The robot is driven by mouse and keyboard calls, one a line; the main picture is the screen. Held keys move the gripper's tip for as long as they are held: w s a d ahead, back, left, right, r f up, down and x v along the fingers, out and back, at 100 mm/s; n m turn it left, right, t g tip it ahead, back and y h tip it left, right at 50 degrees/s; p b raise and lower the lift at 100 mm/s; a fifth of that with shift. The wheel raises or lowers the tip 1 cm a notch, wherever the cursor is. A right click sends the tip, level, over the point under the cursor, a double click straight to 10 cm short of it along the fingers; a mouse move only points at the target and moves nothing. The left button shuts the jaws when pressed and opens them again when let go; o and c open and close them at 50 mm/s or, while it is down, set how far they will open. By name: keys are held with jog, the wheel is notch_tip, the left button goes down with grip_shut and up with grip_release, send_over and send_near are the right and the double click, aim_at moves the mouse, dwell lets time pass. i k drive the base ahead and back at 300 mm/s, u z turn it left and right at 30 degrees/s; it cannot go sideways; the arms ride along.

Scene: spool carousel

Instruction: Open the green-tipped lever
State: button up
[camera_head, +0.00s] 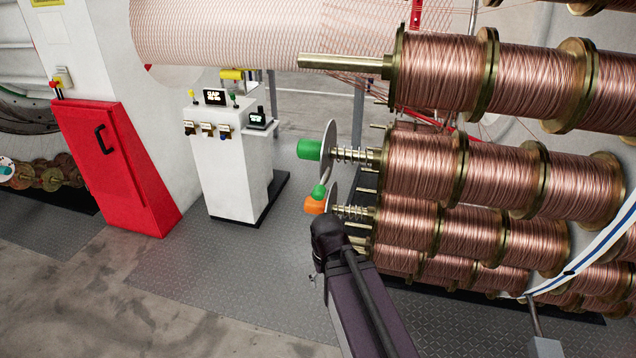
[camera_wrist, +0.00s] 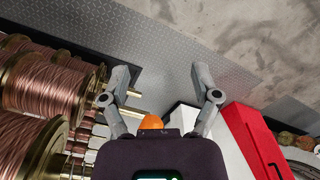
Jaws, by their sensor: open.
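In the head view, a grey disc (camera_head: 331,150) with a green cylindrical knob (camera_head: 309,149) sits on a spring-loaded rod at the left end of a copper spool. A green tip (camera_head: 319,191) shows just below it, beside an orange knob (camera_head: 314,206) in front of a second spring. My gripper (camera_wrist: 160,74) is open and empty in the wrist view, its two fingers wide apart. The orange knob shows at the gripper's base there, partly hidden by its body. No green part shows in the wrist view. In the head view, my wrist is below the orange knob, and the fingers are hidden.
Rows of copper spools (camera_head: 430,165) fill the right, with a bare rod (camera_head: 340,62) sticking out above. A white control console (camera_head: 230,160) and a red cabinet (camera_head: 118,165) stand left. The grey tread-plate floor (camera_head: 220,270) between is clear.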

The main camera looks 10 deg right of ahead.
aim_at(319, 191)
jog(key=u, duration=0.75)
jog(key=k, duration=0.8)
jog(key=z, duration=0.5)
